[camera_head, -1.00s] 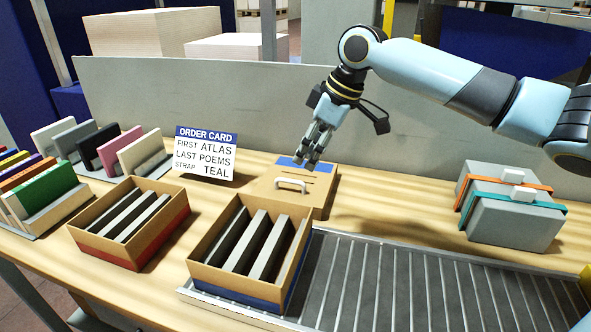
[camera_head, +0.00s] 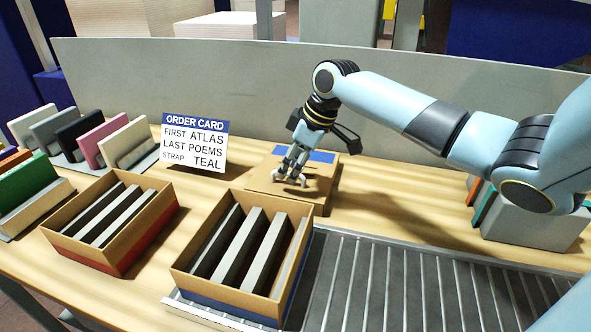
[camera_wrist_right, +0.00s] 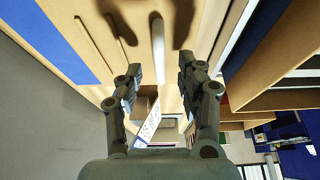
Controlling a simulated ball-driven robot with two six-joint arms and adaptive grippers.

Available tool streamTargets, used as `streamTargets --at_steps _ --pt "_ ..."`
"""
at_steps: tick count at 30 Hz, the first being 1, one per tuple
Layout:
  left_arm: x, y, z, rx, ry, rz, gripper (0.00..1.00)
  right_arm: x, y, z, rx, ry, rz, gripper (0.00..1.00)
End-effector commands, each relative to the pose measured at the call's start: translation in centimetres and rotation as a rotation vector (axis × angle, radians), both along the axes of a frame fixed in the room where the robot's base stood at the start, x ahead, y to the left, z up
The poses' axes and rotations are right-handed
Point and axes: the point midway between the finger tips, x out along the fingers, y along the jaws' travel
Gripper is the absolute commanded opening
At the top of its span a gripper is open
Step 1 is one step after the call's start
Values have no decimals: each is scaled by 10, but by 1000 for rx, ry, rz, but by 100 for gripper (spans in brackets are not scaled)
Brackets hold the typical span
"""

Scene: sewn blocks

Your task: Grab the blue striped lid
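The blue striped lid (camera_head: 322,172) is a flat tan cardboard lid with a blue stripe along its far edge and a white handle. It lies on the table behind the blue-banded box. My right gripper (camera_head: 290,181) is over the lid, fingers pointing down at the handle, which they mostly hide in the head view. In the right wrist view, the handle (camera_wrist_right: 158,50) lies between the two spread fingers of the right gripper (camera_wrist_right: 160,72), with gaps on both sides. The lid's blue stripe (camera_wrist_right: 60,35) also shows there. My left gripper is not in view.
The order card (camera_head: 195,142) stands left of the lid.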

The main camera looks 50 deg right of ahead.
Motion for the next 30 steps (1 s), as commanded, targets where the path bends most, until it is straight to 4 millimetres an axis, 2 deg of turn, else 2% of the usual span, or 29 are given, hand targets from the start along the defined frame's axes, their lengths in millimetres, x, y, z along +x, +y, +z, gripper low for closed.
streamTargets --at_steps 4,11,18,20,30 --pt "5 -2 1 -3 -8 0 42 5 3 -12 0 -1 0 38" --pt "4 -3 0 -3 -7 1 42 6 3 -14 -1 -2 1 37" --pt "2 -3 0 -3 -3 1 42 5 2 -14 -1 -1 1 6" --pt "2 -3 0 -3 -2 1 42 5 2 -14 -1 -1 1 0" --pt "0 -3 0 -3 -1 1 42 5 2 -13 -1 -1 1 0"
